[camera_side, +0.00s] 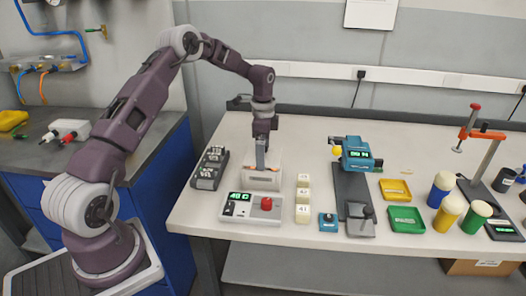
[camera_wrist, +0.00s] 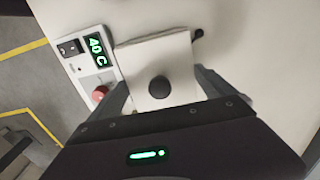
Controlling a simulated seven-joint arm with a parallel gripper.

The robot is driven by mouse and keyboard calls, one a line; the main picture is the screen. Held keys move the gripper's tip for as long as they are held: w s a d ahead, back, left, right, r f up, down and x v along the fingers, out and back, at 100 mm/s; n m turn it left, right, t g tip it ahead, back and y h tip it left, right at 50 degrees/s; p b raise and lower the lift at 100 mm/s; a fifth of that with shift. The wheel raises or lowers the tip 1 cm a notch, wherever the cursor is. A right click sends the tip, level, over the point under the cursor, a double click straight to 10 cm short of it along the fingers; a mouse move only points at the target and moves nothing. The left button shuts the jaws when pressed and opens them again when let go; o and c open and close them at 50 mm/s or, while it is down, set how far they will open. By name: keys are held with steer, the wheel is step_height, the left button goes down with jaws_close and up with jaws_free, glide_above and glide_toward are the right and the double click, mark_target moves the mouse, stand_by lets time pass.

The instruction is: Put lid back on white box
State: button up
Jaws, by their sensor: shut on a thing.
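The white box (camera_side: 262,184) stands on the bench behind the controller in the side view. The square white lid (camera_wrist: 150,56) with a round black knob (camera_wrist: 159,87) fills the middle of the wrist view. My gripper (camera_side: 261,166) points straight down over the box. In the wrist view its two fingers (camera_wrist: 162,76) lie on opposite sides of the lid, shut on it. The lid hides the box below it in that view. I cannot tell whether the lid rests on the box or is slightly above it.
A controller (camera_side: 252,206) with a green display and red button stands just in front of the box. A dark switch block (camera_side: 210,167) is to its left. Pale blocks (camera_side: 303,196) and a blue device (camera_side: 357,155) are to its right. Coloured trays and cylinders stand farther right.

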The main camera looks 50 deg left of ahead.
steer(key=shift+f, duration=0.5)
stand_by(0.9)
steer(key=o, duration=1.1)
steer(key=shift+c, duration=0.2)
steer(key=shift+s, duration=0.1)
steer(key=shift+r, duration=3.5)
